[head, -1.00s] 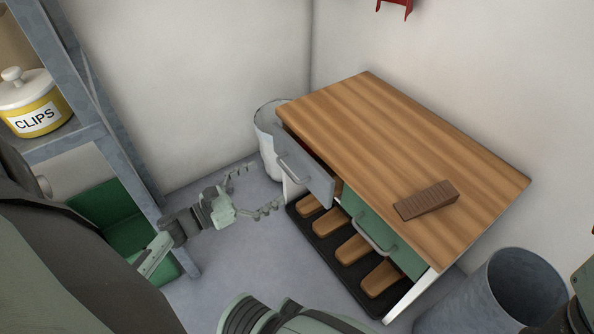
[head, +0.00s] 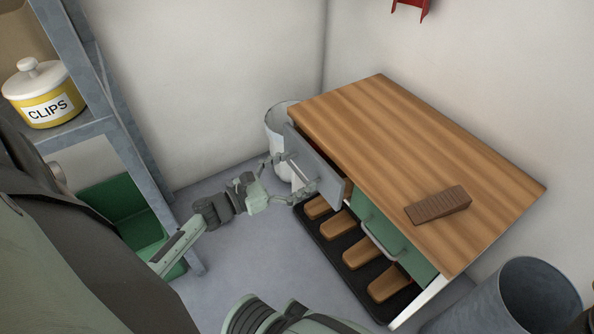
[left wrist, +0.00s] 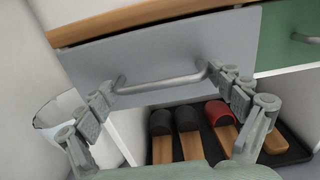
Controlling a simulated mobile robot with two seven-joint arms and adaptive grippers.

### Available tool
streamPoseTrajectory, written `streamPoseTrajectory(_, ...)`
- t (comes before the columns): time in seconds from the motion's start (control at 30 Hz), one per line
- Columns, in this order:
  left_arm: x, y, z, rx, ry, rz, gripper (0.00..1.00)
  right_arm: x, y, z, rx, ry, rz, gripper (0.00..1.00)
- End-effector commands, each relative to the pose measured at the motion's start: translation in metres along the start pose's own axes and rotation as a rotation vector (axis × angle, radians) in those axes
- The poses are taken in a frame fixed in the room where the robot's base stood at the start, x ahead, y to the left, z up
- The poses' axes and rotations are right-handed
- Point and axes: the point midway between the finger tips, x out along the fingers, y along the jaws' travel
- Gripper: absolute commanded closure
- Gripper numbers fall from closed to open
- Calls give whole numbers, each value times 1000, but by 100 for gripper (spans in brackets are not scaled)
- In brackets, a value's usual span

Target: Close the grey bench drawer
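The grey bench drawer (head: 318,168) is the left one under the wooden bench top, and it stands partly pulled out. Its bar handle (left wrist: 160,83) runs across the front in the left wrist view. My left gripper (head: 296,172) is open right in front of the drawer. In the left wrist view its two fingers (left wrist: 168,100) are spread to either side of the handle, near its ends. I cannot tell whether they touch the drawer front. My right gripper does not show.
A green drawer (head: 385,240) sits right of the grey one. A brown wedge block (head: 438,205) lies on the bench top (head: 400,140). A white bin (head: 277,125) stands behind, a grey bin (head: 525,300) at right, shelving at left.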

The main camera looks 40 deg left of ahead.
Motion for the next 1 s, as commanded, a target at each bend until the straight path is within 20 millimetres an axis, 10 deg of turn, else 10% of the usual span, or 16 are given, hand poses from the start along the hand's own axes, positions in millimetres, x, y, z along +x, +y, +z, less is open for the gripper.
streamPoseTrajectory(0.2,0,-1,0,0,-1,-4,58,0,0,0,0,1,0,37)
streamPoseTrajectory(0.87,42,-3,0,1,-2,-5,59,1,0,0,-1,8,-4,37)
streamPoseTrajectory(0.9,42,-3,0,0,-2,-5,2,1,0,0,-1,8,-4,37)
streamPoseTrajectory(1.0,42,-2,0,0,-2,-4,0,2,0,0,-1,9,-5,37)
